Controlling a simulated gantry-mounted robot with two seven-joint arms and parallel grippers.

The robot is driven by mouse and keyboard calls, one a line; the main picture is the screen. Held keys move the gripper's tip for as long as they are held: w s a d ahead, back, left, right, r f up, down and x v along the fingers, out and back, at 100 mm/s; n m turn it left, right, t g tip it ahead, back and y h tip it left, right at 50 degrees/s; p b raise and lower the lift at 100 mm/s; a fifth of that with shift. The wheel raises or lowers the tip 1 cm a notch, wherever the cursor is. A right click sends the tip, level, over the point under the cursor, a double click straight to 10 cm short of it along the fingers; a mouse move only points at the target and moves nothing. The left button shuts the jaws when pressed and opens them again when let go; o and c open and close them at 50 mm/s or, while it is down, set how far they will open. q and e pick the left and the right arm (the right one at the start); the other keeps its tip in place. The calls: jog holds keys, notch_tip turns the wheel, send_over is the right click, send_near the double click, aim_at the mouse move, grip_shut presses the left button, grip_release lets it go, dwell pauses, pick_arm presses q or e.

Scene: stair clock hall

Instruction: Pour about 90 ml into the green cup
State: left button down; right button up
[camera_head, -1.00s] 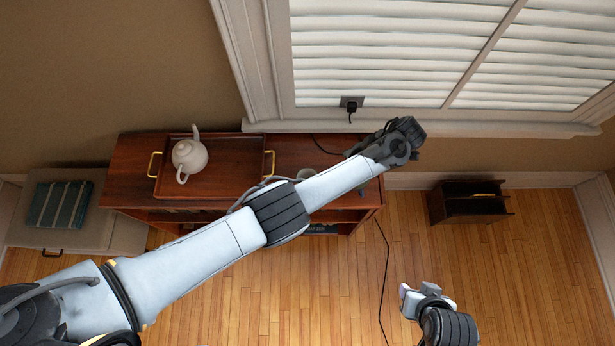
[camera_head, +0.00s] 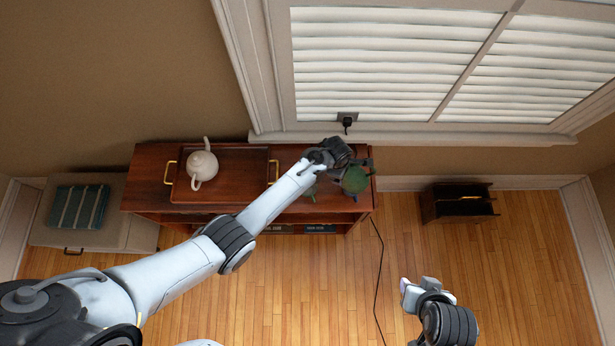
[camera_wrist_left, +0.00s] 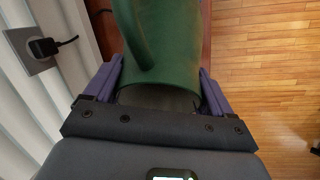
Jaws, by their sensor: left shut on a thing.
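My left gripper (camera_head: 357,172) is shut on a green vessel (camera_head: 354,180) above the right end of the wooden cabinet. In the left wrist view, the green vessel (camera_wrist_left: 172,40) sits between the two fingers, with a curved handle or spout on its near side. I cannot tell whether it is the cup or a jug; its contents are hidden. A white teapot (camera_head: 202,165) stands on the left part of a wooden tray (camera_head: 235,186). My right gripper (camera_head: 408,291) is low at the right, over the floor, empty; its fingers are too small to read.
The cabinet (camera_head: 150,160) stands under the blinds (camera_head: 400,60). A wall outlet with a plug (camera_head: 347,118) is behind its right end, and a cord (camera_head: 380,260) runs on the floor.

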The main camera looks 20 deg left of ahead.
pick_arm(q)
jog(key=shift+s+a+h, duration=0.1)
jog(key=shift+a+h, duration=0.25)
jog(key=shift+h, duration=0.05)
jog(key=shift+a+f, duration=0.15)
jog(key=shift+f, duration=0.15)
jog(key=b, duration=0.1)
jog(key=f+h+b, duration=0.1)
jog(key=f+t+b, duration=0.1)
jog(key=shift+s+a+f+h, duration=0.2)
jog(key=shift+s+a+h, duration=0.1)
jog(key=shift+a, duration=0.1)
jog(key=shift+a+f+t+h+b, duration=0.2)
jog(key=shift+f+t+h+b, duration=0.2)
jog(key=shift+h+b, duration=0.5)
jog(key=shift+s+a+b, duration=0.1)
jog(key=shift+a+b, duration=0.05)
jog(key=shift+b, duration=0.75)
jog(key=shift+f+h, duration=0.1)
jog(key=shift+h, duration=0.2)
